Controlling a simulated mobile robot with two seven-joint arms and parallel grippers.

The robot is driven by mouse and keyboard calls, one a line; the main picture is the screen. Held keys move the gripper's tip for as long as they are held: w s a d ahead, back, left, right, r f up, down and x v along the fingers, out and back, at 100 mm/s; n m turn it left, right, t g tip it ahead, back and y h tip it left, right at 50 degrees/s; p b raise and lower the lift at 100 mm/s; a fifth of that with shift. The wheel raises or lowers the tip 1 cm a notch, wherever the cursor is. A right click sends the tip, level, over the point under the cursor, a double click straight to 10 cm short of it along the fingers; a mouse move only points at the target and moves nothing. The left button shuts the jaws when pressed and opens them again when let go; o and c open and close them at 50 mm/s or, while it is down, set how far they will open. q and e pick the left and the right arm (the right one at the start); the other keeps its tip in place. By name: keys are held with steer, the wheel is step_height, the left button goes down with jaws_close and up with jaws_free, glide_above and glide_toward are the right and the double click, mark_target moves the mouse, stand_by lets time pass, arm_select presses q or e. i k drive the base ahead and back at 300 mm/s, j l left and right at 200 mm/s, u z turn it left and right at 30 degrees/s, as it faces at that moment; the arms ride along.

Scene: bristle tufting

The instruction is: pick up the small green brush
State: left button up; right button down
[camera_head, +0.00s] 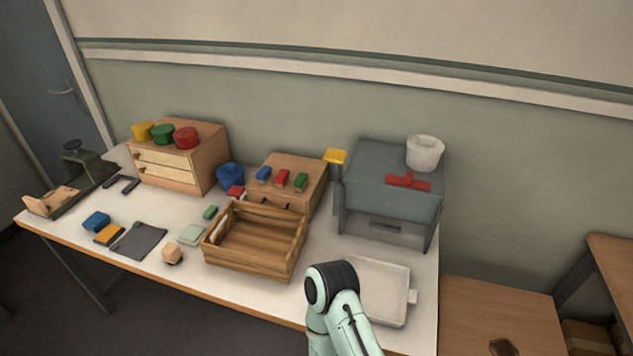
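Another small green piece (210,212) lies on the table left of the slatted wooden crate. Both are too small to see bristles, so I cannot tell which is the brush. Neither of my grippers shows; only a pale green arm link of mine with a dark cap is at the bottom middle.
The slatted wooden crate (256,266) stands at the front middle, with a white tray (380,292) right of it. A grey cabinet (390,207) stands at the back right. A wooden drawer unit (209,161) carries yellow, green and red round containers. A blue pot (230,176) stands beside it.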

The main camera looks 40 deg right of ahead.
mark_target(301, 181)
steer(key=j+z, duration=0.1)
steer(key=z, duration=1.25)
